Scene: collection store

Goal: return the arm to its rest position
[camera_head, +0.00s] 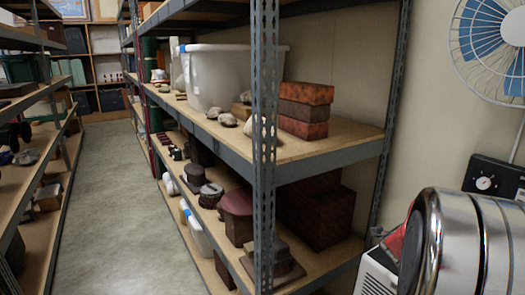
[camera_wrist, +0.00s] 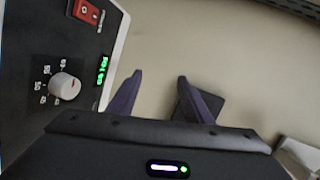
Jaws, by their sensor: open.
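My gripper (camera_wrist: 158,82) shows in the wrist view. Its two purple fingers stand apart, with nothing between them but a beige surface behind. A dark panel with a white rim (camera_wrist: 48,70) lies to the left of the fingers. It carries a pale round knob (camera_wrist: 66,86), a green lit display and a red switch. My gripper does not show there.
A metal shelf unit (camera_head: 263,120) stands close ahead, holding a translucent bin (camera_head: 215,80) and stacked reddish boxes (camera_head: 305,108). A blue fan (camera_head: 490,45) and a black dial box (camera_head: 492,180) are on the right wall. The aisle floor (camera_head: 98,195) is clear.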

